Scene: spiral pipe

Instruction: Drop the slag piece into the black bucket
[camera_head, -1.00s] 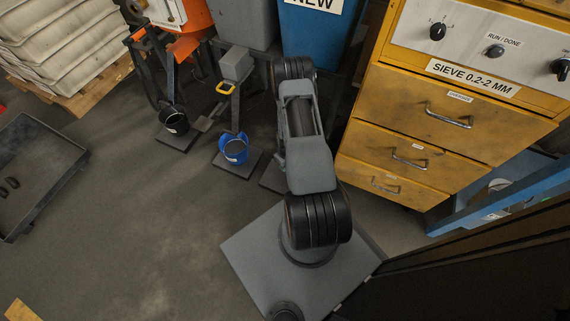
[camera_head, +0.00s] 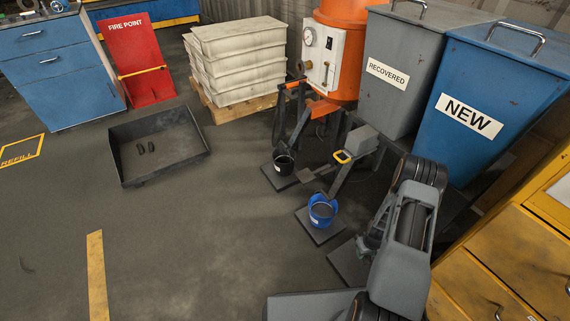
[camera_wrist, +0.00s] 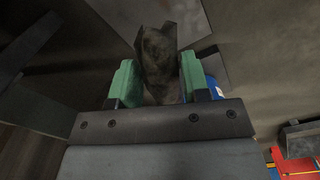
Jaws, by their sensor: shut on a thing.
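My gripper (camera_wrist: 160,82) shows in the wrist view with green fingers shut on the slag piece (camera_wrist: 158,55), a rough dark grey-brown lump that sticks out past the fingertips. In the head view my arm is at the lower right, and the slag piece cannot be made out there. The black bucket (camera_head: 284,164) stands upright on a dark floor plate below the orange machine, left of my arm. I cannot make it out for sure in the wrist view.
A blue bucket (camera_head: 321,209) stands between the black bucket and my arm. A dark low tray (camera_head: 130,176) with small dark pieces lies at left. Grey (camera_head: 395,75) and blue (camera_head: 500,95) bins stand behind; yellow drawers (camera_head: 495,270) are at right. The middle floor is clear.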

